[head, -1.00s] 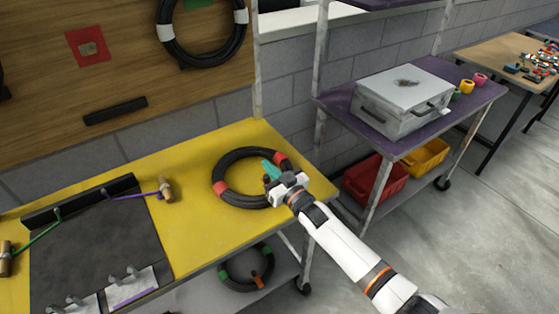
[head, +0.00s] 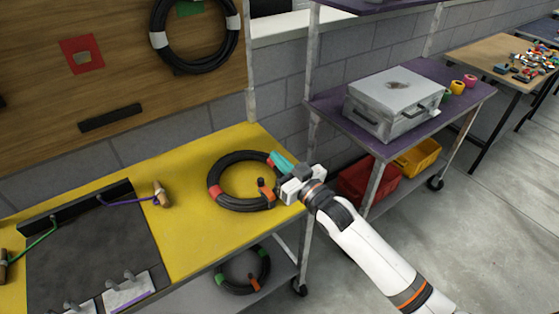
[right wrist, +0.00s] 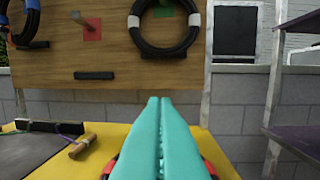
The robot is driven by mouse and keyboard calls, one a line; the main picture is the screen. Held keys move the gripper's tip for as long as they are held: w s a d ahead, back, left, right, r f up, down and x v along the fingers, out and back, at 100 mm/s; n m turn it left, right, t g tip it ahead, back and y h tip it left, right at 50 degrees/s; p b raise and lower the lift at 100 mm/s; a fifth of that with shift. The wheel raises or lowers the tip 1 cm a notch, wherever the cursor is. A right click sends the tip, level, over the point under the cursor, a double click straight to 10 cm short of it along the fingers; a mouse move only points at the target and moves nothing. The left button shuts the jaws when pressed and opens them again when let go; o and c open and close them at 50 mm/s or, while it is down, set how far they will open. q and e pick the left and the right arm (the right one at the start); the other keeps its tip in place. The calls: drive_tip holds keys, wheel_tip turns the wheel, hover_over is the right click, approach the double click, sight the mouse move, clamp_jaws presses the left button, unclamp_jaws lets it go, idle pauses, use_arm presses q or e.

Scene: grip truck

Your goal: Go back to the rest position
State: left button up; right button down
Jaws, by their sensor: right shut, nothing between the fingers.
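My right gripper (head: 281,163) has teal fingers and is shut with nothing between them. It is at the right end of the yellow table (head: 205,235), over the right edge of a black cable coil (head: 219,199) with red-orange bands. In the right wrist view the shut teal fingers (right wrist: 154,103) point toward the wooden board, and the coil's red bands show on both sides of them. The coil lies flat on the table, apart from the fingers as far as I can tell. My left gripper does not show.
A wooden board (head: 110,50) with a hung black coil (head: 160,40) stands behind the table. A grey toolbox (head: 385,117) sits on a purple shelf cart at the right, with red and yellow bins below. Another coil (head: 225,278) lies on the lower shelf. Open floor lies at the right.

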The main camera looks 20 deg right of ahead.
drive_tip(key=shift+s+f, duration=0.1)
idle(0.3)
drive_tip(key=s+d+f+m+g+h, duration=0.15)
drive_tip(key=s+f+g, duration=0.35)
drive_tip(key=s, duration=0.6)
drive_tip(key=s+d+f+g+h, duration=0.3)
drive_tip(key=s+f+g, duration=0.15)
drive_tip(key=s, duration=0.65)
drive_tip(key=s+d+f+m+g+h, duration=0.1)
drive_tip(key=s+d+f+g+h, duration=0.15)
drive_tip(key=s+f+g, duration=0.6)
drive_tip(key=s+f+t, duration=0.3)
drive_tip(key=f, duration=1.9)
drive_tip(key=s+d+f+g+b, duration=0.1)
drive_tip(key=s+d+f, duration=0.1)
drive_tip(key=s+f, duration=1.5)
drive_tip(key=shift+f, duration=0.45)
